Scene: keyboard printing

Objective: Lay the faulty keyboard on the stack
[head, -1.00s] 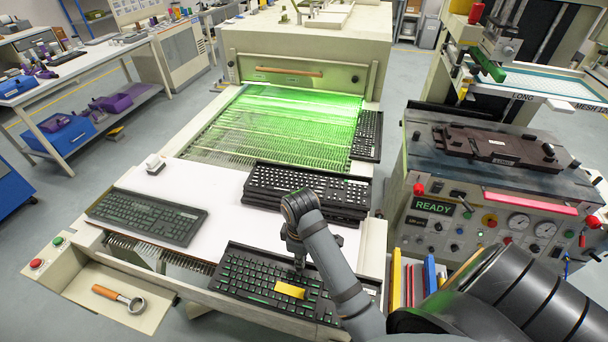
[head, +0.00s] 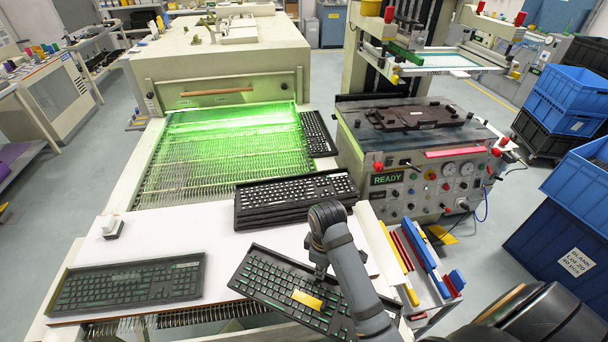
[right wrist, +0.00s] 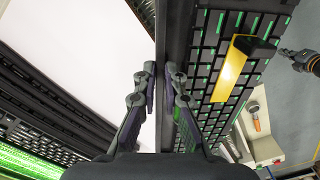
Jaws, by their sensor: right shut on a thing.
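The faulty keyboard (head: 272,282), black with green-lit gaps and a yellow tag (head: 307,300), is tilted above the front edge of the white table. My right gripper (head: 321,268) is shut on its long far edge; the right wrist view shows the fingers (right wrist: 162,88) on either side of that edge. The stack (head: 290,197) of black keyboards with pale keys lies just beyond, apart from the held one. My left gripper is not seen in the head view; a dark jointed part at the right edge of the right wrist view looks like it, its jaws unclear.
Another black keyboard (head: 130,284) lies at the table's left, and one more (head: 318,133) beside the green-lit conveyor (head: 225,150).

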